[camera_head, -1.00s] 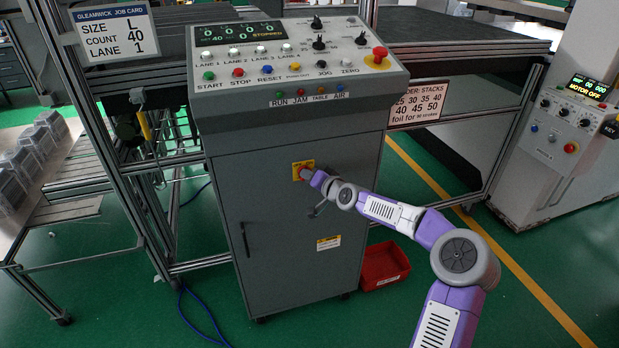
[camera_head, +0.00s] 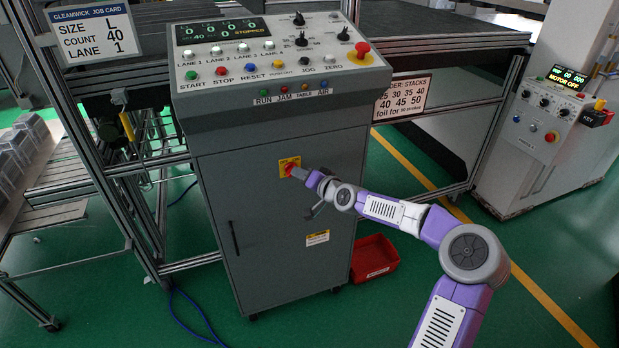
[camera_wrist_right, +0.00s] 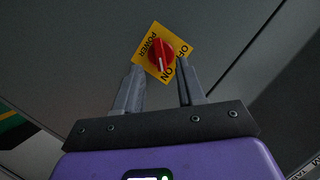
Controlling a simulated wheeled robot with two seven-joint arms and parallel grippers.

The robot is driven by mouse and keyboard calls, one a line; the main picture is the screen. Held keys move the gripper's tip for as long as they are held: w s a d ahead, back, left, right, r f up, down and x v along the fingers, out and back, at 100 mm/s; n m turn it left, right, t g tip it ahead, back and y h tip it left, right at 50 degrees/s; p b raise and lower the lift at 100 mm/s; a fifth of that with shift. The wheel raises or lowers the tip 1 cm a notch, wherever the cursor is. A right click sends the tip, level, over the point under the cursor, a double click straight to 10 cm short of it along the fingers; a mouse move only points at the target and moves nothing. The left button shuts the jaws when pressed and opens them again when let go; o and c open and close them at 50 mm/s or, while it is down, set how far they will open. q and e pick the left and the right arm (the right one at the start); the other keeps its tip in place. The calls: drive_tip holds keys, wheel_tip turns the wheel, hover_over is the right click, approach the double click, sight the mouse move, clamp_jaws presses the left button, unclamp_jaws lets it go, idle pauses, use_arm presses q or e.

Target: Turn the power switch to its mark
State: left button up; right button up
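The power switch (camera_head: 289,170) is a red rotary knob on a yellow plate on the front of the grey cabinet (camera_head: 262,215). In the right wrist view the knob (camera_wrist_right: 157,52) shows a white pointer line directed toward the ON label; the plate also reads POWER and OFF. My right gripper (camera_head: 302,174) is just in front of the switch. In the right wrist view its two fingers (camera_wrist_right: 160,72) are spread, with the knob showing beyond and between the tips, not gripped. My left gripper is not in view.
The control panel (camera_head: 290,95) with buttons and a red emergency stop (camera_head: 362,49) sits above. A red bin (camera_head: 374,258) stands on the floor right of the cabinet. A second machine (camera_head: 550,130) stands at the right, its display reading MOTOR OFF.

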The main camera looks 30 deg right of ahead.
drive_tip(key=shift+p+v, duration=0.4)
drive_tip(key=shift+v, duration=1.35)
drive_tip(key=shift+a, duration=0.1)
drive_tip(key=s+a+f+n+g+y+p, duration=0.2)
drive_tip(key=s+a+f+g+y, duration=0.15)
drive_tip(key=a+f, duration=0.8)
drive_tip(key=s+a+f+n+g+y+p, duration=0.15)
drive_tip(key=s+a+f+g, duration=0.3)
drive_tip(key=a+f, duration=0.7)
drive_tip(key=s+a+f+n+g+p, duration=0.1)
drive_tip(key=s+a+f+g, duration=0.1)
drive_tip(key=s, duration=0.5)
drive_tip(key=s+a+f+n+g+h+p, duration=0.1)
drive_tip(key=s+a+f+g, duration=0.1)
drive_tip(key=s, duration=0.6)
drive_tip(key=s+a+f+n+g+p, duration=0.1)
drive_tip(key=s+a+f, duration=0.3)
drive_tip(key=s, duration=0.4)
drive_tip(key=shift+f+g+h, duration=0.3)
drive_tip(key=shift+f+g, duration=0.05)
drive_tip(key=shift+g, duration=0.45)
